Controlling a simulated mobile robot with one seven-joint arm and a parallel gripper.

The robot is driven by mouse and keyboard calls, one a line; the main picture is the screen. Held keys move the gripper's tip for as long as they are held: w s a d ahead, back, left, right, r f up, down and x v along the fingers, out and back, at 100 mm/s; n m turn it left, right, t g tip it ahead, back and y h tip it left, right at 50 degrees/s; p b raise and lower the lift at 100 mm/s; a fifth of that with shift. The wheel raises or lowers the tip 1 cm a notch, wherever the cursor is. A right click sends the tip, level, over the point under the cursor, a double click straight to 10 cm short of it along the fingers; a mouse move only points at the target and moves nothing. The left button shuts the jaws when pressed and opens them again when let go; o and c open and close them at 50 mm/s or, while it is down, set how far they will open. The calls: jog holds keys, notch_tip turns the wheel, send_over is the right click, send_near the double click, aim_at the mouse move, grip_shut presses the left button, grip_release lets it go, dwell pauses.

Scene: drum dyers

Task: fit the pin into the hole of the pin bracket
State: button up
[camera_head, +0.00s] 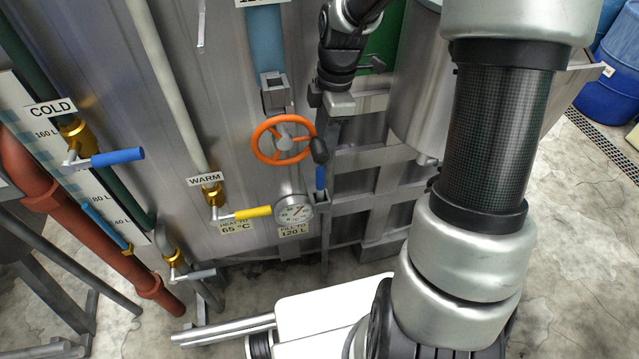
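My gripper (319,150) hangs low in the middle of the view, just right of the orange handwheel. Only a dark tip shows clearly under the silver wrist part, so its opening cannot be made out. A short blue upright piece, seemingly the pin (320,178), shows directly below that tip. Whether the gripper holds it is hidden. The lower end of the blue piece meets a small grey bracket (322,200), seemingly the pin bracket, on a grey upright. Whether the piece is in the hole or only above or in front of it cannot be told.
The orange handwheel (283,139) is close left of the gripper. A dial gauge (293,210) and a yellow-handled valve (245,213) sit lower left. A grey frame (375,180) stands right of the bracket. Blue- and grey-handled valves and red piping (140,280) are farther left.

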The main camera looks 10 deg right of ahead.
aim_at(320, 169)
jog(key=f, duration=0.3)
jog(key=shift+a+f, duration=0.2)
jog(key=shift+s+a+f, duration=0.1)
jog(key=shift+a+f, duration=0.05)
jog(key=shift+f, duration=1.2)
jog(key=shift+s+a+f, duration=0.1)
jog(key=shift+a+f, duration=0.05)
jog(key=shift+f, duration=1.15)
jog(key=shift+c, duration=0.5)
grip_shut()
